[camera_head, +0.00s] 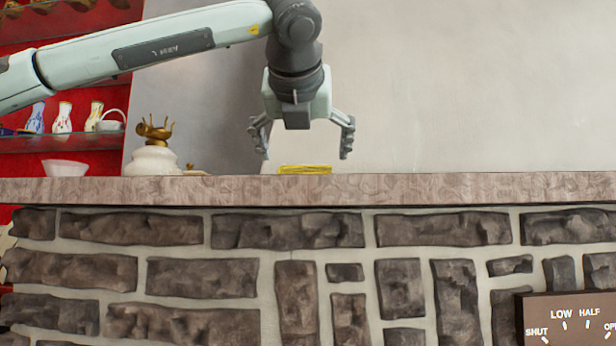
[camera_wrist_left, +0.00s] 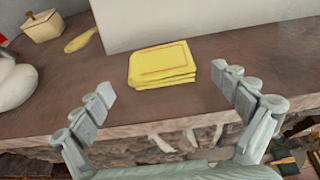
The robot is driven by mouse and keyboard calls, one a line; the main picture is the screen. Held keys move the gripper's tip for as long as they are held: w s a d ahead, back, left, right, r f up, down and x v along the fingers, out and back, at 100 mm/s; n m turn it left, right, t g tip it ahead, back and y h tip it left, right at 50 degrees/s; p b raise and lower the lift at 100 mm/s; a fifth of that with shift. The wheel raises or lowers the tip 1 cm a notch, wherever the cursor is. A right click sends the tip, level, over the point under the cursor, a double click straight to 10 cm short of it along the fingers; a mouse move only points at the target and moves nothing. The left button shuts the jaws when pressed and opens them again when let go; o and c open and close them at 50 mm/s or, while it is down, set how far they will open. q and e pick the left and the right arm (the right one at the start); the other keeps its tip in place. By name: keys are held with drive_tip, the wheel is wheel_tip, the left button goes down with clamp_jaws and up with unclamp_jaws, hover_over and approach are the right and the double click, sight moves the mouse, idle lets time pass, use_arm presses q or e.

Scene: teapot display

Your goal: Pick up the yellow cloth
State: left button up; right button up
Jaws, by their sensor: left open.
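The yellow cloth (camera_head: 305,169) lies folded on the stone counter in the head view, seen nearly edge-on. In the left wrist view the cloth (camera_wrist_left: 162,65) is a folded stack with a reddish line near its border, set near the counter's front edge. My left gripper (camera_head: 305,150) points down above the cloth with its fingers spread to either side. In the left wrist view my left gripper (camera_wrist_left: 170,95) is open and empty, and the cloth lies beyond the fingertips, between their lines. My right gripper is not in view.
The counter (camera_head: 450,187) tops a stone-brick wall. A white pot with a gold figure (camera_head: 153,157) stands left of the cloth. A wooden box (camera_wrist_left: 43,27) and a yellow object (camera_wrist_left: 81,40) lie behind. A white upright surface (camera_wrist_left: 165,20) is close behind the cloth.

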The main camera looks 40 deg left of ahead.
sight(307, 167)
use_arm(q)
drive_tip(key=x, duration=0.6)
drive_tip(key=shift+w+r, duration=0.2)
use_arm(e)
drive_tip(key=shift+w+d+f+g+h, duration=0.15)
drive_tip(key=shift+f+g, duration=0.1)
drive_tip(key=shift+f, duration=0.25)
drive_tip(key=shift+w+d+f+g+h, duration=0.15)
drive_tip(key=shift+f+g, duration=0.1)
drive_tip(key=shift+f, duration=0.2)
use_arm(q)
drive_tip(key=shift+c, duration=0.4)
drive_tip(key=c, duration=1.1)
drive_tip(key=shift+o, duration=0.2)
drive_tip(key=shift+r, duration=0.15)
